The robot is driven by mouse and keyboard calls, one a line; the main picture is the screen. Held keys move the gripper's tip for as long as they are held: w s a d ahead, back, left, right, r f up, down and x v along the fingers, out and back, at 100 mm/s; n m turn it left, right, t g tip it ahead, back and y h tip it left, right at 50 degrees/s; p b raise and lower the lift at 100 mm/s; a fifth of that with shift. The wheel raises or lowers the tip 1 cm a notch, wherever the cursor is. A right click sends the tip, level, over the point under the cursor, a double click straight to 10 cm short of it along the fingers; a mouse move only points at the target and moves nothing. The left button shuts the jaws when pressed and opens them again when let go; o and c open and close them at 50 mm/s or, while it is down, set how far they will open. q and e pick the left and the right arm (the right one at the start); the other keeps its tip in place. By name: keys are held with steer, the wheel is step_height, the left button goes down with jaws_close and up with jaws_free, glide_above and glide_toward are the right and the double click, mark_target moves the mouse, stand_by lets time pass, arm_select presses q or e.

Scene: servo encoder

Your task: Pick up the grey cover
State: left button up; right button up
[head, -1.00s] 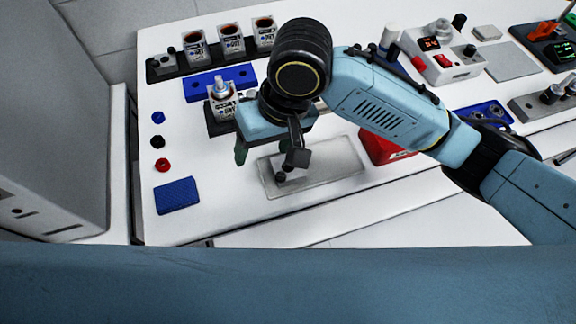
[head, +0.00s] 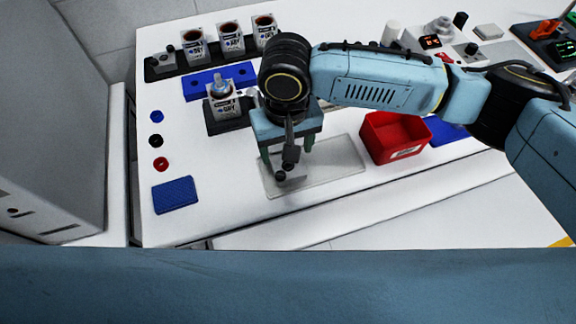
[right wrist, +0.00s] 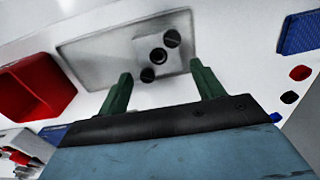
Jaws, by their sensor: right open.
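The grey cover (right wrist: 146,48) is a small light grey block with a dark round hole and two black round parts. It lies on a pale grey tray (right wrist: 90,50). In the head view the cover (head: 291,178) shows only in part on the tray (head: 335,180), below my right gripper (head: 288,155), which hides the rest. In the right wrist view the right gripper (right wrist: 160,70) is open, its two green fingers apart and empty. The cover lies ahead of and between the fingertips, with no visible contact. My left gripper is not in view.
A red bin (head: 395,137) stands right of the tray. A dark holder with a labelled motor (head: 223,105) is behind the gripper. Blue, black and red caps (head: 158,141) and a blue pad (head: 176,195) lie left. Several motors stand at the back.

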steer(key=f, duration=0.5)
steer(key=shift+s+d+f+b, duration=0.1)
steer(key=shift+s+f+b, duration=0.1)
steer(key=shift+s+b, duration=0.1)
steer(key=shift+r, duration=0.1)
steer(key=c, duration=0.8)
